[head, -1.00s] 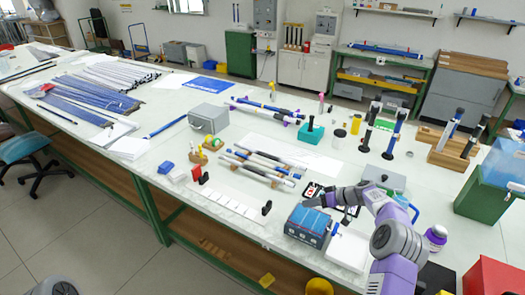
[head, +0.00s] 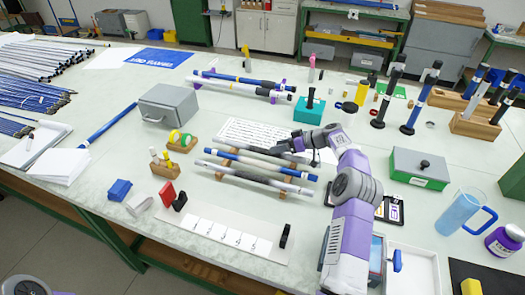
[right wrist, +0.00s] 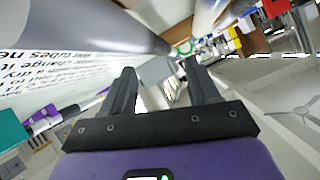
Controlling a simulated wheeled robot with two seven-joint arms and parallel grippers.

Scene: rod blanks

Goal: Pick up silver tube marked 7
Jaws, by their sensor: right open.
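Several tubes lie side by side on wooden rests in the middle of the table. The nearest is a silver tube (head: 240,179) with dark and white parts. Behind it are a blue-and-silver tube (head: 258,166) and another silver tube (head: 258,154). I cannot read a 7 on any of them. My right gripper (head: 283,147) is open and empty near the right part of this row. In the right wrist view its two fingers (right wrist: 162,88) stand apart, and a large grey tube (right wrist: 115,25) shows beyond them at upper left. My left gripper is not in view.
A printed sheet (head: 240,129) lies behind the row. A white strip with numbered cards (head: 225,236) lies in front. A grey box (head: 168,107) stands at left, a green-based box (head: 418,168) at right. Upright dark-topped tools (head: 420,98) stand at the back right.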

